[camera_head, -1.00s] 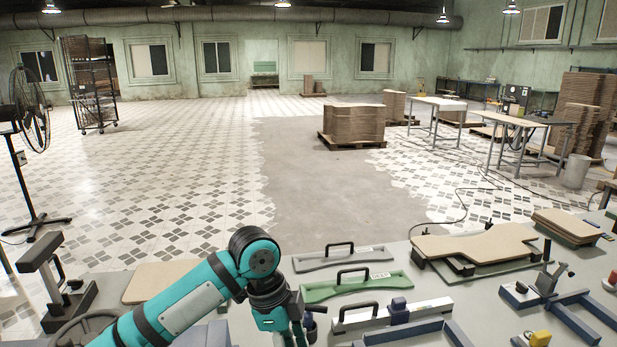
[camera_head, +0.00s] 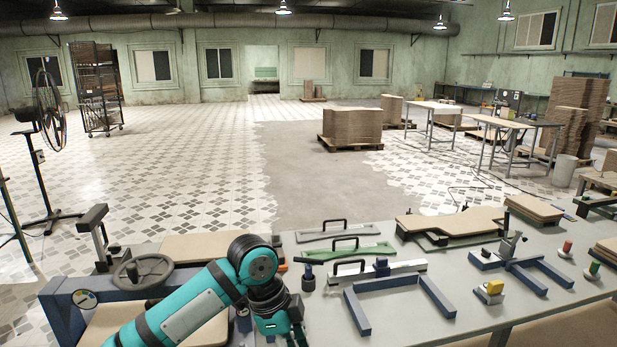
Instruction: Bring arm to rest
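My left arm comes in from the lower left, teal with dark joints, and bends down at its wrist. My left gripper (camera_head: 282,340) points down at the bottom edge of the view, over the near left part of the grey table (camera_head: 400,318). Its fingertips are cut off by the frame, so I cannot tell whether it is open or shut. My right arm and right gripper do not show. Curved boards (camera_head: 455,223) lie stacked on a dark fixture on the table, and a smaller board stack (camera_head: 534,208) lies to its right.
Green (camera_head: 345,252) and grey (camera_head: 333,231) handled templates lie beyond the gripper. A blue frame (camera_head: 400,296) and a clamp fixture (camera_head: 520,262) stand to the right. At left is a blue machine with a handwheel (camera_head: 143,271). Open floor lies beyond the table.

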